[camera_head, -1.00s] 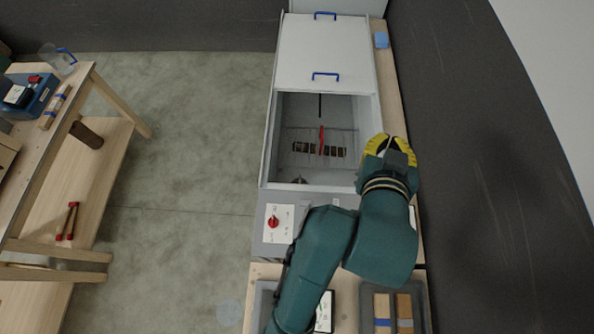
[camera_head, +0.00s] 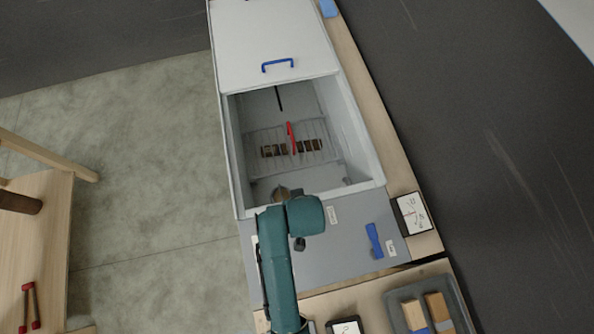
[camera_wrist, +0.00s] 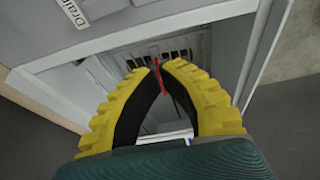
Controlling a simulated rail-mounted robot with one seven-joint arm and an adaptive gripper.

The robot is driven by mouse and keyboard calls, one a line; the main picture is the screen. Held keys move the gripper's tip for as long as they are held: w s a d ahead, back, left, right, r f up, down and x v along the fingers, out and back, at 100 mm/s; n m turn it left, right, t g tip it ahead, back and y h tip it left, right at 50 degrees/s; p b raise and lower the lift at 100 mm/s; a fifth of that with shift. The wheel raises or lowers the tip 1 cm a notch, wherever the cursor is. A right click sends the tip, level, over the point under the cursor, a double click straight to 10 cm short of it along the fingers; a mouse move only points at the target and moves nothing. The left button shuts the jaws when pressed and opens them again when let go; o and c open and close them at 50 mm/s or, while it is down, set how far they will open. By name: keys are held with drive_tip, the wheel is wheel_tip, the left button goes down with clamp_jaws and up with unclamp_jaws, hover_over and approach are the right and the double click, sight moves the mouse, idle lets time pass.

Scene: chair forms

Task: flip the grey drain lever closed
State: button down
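The grey drain lever cannot be clearly made out in either view. A "Drain" label (camera_wrist: 72,10) shows on the grey panel at the top left of the wrist view. In the head view a small label (camera_head: 332,215) sits on the grey front panel (camera_head: 350,222), and a small dark piece (camera_head: 299,243) shows beside my arm; I cannot tell if it is the lever. My gripper (camera_wrist: 161,68), with yellow ridged fingers, has its tips together and nothing visible between them. In the head view it is mostly hidden behind my wrist, at the tank's near edge.
The open tank (camera_head: 357,130) holds a wire rack (camera_head: 265,137) with brown pieces and a red handle (camera_head: 291,135). A blue lever (camera_head: 374,240) stands on the panel's right.

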drive_tip(key=b+x, duration=0.1)
drive_tip(key=x, duration=0.9)
drive_tip(key=shift+f, duration=0.1)
drive_tip(key=s, duration=0.2)
drive_tip(key=s+p, duration=0.1)
drive_tip(key=shift+d+r, duration=0.3)
drive_tip(key=shift+d, duration=0.05)
drive_tip(key=shift+s, duration=0.5)
drive_tip(key=shift+d, duration=0.1)
